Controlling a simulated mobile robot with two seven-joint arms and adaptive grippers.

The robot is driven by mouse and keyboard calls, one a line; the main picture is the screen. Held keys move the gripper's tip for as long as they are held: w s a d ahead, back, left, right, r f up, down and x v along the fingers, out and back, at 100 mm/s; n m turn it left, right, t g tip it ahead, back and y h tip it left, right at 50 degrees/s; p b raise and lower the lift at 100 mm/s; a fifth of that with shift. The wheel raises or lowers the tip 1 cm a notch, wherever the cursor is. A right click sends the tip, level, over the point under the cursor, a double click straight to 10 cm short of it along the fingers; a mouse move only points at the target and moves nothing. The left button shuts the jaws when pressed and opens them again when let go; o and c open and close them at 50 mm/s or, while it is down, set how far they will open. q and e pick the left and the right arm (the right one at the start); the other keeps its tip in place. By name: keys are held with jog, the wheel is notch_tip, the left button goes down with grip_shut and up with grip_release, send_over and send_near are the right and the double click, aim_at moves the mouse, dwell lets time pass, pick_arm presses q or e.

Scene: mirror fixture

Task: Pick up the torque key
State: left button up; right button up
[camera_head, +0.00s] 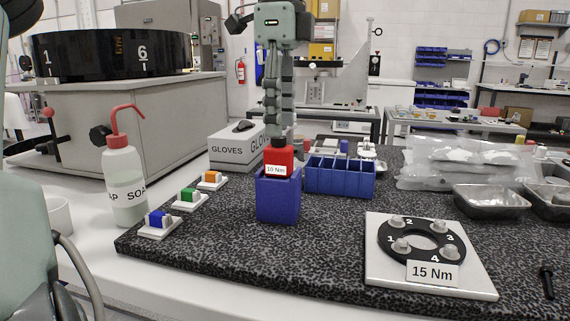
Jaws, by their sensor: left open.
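The torque key (279,161) is red with a white "10 Nm" label and a dark top. It stands upright in a blue holder (277,202) near the middle of the dark speckled mat, its lower part hidden by the holder. My left gripper (281,138) points straight down right over the key, its fingertips at the key's top. It is open; I cannot tell whether the fingers are around the top or just above it. My right gripper is not in view.
A blue divided rack (340,178) stands close behind and right of the holder. A white plate (383,274) with a black bolted ring and "15 Nm" label lies at right front.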

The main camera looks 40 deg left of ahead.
aim_at(278, 145)
pick_arm(q)
jog(key=f, duration=0.3)
jog(key=a+f, duration=0.1)
jog(key=f, duration=0.1)
jog(key=shift+p, duration=0.3)
jog(key=shift+f, duration=0.4)
jog(key=shift+w, duration=0.1)
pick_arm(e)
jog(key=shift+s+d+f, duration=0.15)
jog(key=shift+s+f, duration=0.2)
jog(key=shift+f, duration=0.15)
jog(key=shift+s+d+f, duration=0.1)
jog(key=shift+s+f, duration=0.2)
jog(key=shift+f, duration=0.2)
pick_arm(q)
grip_shut()
